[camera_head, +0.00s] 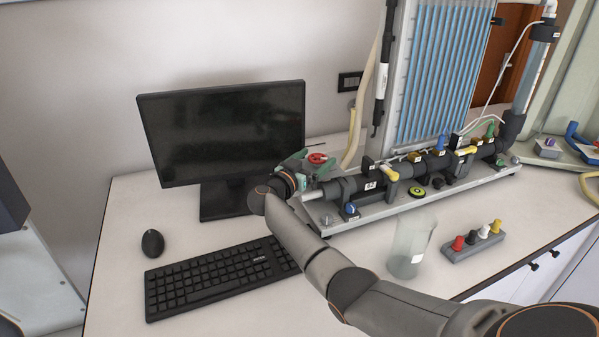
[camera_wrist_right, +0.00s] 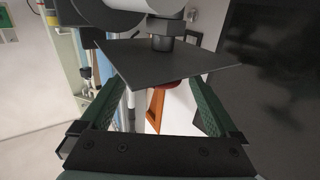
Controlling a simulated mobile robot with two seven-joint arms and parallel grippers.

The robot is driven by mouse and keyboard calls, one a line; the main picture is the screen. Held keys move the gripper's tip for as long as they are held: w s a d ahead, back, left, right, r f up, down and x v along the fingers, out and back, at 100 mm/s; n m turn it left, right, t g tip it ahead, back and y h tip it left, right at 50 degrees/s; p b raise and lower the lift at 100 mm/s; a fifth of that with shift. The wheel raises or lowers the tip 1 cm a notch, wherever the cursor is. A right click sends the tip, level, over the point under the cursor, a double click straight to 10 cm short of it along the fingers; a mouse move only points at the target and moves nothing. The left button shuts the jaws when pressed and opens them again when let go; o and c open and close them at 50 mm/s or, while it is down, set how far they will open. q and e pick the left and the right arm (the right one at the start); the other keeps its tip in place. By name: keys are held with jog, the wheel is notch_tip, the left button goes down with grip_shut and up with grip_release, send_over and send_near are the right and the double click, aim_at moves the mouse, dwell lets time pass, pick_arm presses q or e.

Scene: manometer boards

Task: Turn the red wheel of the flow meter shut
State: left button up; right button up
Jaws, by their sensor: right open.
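The red wheel (camera_head: 317,158) shows at the left end of the flow meter's dark pipe (camera_head: 345,187), behind the keyboard. My right gripper (camera_head: 304,168) is at this end of the pipe, close to the wheel and partly overlapping it in the head view. In the right wrist view its two green fingers (camera_wrist_right: 155,95) stand wide apart. A dark flat plate and a small red patch show beyond and between them; I cannot tell whether the patch is the wheel. Contact with the wheel cannot be made out. My left gripper is not in view.
A monitor (camera_head: 222,130), keyboard (camera_head: 215,277) and mouse (camera_head: 153,243) stand left of the meter. A clear beaker (camera_head: 408,248) and a block with coloured knobs (camera_head: 472,243) stand in front of it. The manometer board (camera_head: 445,70) rises behind the pipe.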

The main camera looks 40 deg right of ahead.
jog(key=v, duration=1)
jog(key=shift+a, duration=0.3)
jog(key=shift+s, duration=0.1)
